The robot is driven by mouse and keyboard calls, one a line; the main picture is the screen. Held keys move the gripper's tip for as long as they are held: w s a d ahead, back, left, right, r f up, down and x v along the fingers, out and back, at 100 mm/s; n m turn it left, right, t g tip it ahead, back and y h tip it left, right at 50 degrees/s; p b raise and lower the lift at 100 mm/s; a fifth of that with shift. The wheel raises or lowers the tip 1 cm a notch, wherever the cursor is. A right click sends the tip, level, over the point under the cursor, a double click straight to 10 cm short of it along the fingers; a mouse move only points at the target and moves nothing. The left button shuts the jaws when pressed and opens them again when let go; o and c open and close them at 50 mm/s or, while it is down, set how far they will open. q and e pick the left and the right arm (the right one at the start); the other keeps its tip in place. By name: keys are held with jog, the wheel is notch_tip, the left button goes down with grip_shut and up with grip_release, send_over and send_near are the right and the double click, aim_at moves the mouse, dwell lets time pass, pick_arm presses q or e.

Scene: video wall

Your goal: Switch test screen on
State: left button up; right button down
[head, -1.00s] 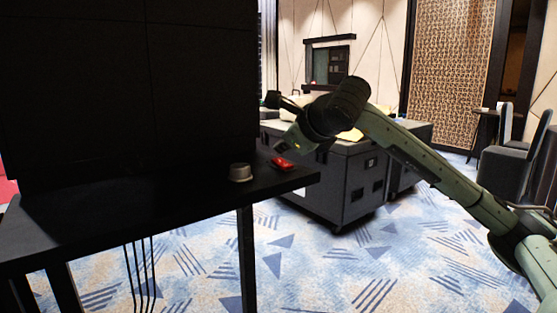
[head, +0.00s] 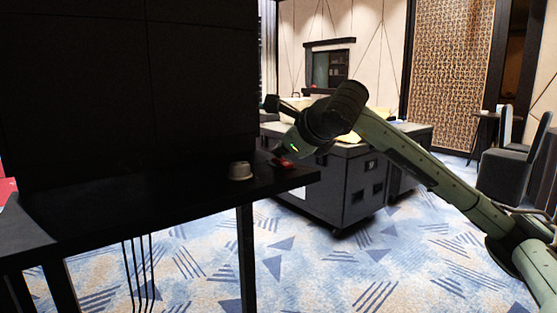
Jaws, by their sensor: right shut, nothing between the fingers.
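The large dark panel of the video wall (head: 125,85) fills the left of the head view and looks black. It stands on a black table (head: 150,213). A small red object (head: 284,163), perhaps a switch or button, sits near the table's right end. My right gripper (head: 281,154) is shut and empty, with its tips right at the red object and partly covering it. I cannot tell whether they touch. My left gripper is not in view.
A small pale round knob-like object (head: 240,171) stands on the table left of the red object. Dark equipment cases (head: 335,190) stand behind my right gripper. Dark chairs (head: 503,170) are at the far right. The patterned carpet (head: 390,270) is open in front.

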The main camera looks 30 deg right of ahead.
aim_at(288, 165)
jog(key=shift+f, duration=0.25)
jog(key=shift+r, duration=0.15)
dwell(0.3)
jog(key=shift+s+r, duration=0.2)
jog(key=shift+r, duration=0.45)
jog(key=shift+r+p, duration=0.1)
jog(key=shift+p, duration=0.2)
jog(key=shift+s+r+p, duration=0.25)
jog(key=shift+r+p, duration=0.2)
jog(key=shift+r, duration=0.3)
jog(key=shift+s+r+p, duration=0.25)
jog(key=shift+r+p, duration=0.2)
jog(key=shift+r, duration=0.35)
jog(key=shift+s+r+p, duration=0.25)
jog(key=shift+r+p, duration=0.2)
jog(key=shift+r, duration=0.3)
jog(key=shift+f, duration=0.1)
